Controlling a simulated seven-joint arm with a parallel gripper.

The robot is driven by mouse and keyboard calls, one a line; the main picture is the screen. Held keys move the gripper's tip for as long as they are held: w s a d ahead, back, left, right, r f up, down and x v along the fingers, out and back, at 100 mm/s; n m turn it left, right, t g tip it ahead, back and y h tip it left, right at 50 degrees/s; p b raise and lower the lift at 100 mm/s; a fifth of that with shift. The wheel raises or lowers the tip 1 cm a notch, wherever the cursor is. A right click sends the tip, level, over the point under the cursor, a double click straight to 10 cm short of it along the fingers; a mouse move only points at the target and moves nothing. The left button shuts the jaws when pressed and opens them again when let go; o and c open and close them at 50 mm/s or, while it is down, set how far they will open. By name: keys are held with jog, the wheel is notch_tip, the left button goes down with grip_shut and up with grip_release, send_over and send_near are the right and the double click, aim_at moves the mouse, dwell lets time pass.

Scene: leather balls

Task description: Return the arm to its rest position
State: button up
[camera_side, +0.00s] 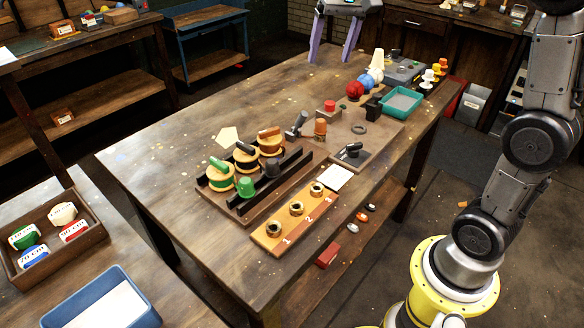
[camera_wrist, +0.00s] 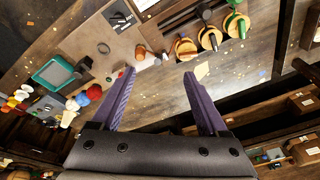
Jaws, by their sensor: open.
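My gripper (camera_side: 334,40) is at the top of the side view, raised above the far part of the wooden table (camera_side: 150,150). Its two purple fingers are spread wide with nothing between them. In the wrist view my gripper (camera_wrist: 158,75) also shows open and empty, with the table top below it. The fingers look apart from everything on the table. My dark arm links stand at the right of the side view, on a yellow base.
Red and blue balls (camera_side: 355,90) and a teal tray (camera_side: 400,101) lie at the table's far right. A rack with wooden round pieces (camera_side: 245,160) and a numbered board (camera_side: 295,220) stand nearer. The table's left part is mostly clear.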

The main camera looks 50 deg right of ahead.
jog(key=s+a+f+n+t, duration=0.15)
jog(key=s+a, duration=0.25)
jog(key=s, duration=0.6)
jog(key=s+a+f+n+t, duration=0.1)
jog(key=s+a+f+n, duration=0.2)
jog(key=s, duration=0.6)
jog(key=s+a+f+n, duration=0.1)
jog(key=s+f+n, duration=0.1)
jog(key=f, duration=0.3)
jog(key=shift+s+f+y, duration=0.2)
jog(key=shift+s+y, duration=0.1)
jog(key=shift+s, duration=0.35)
jog(key=shift+n+t, duration=0.25)
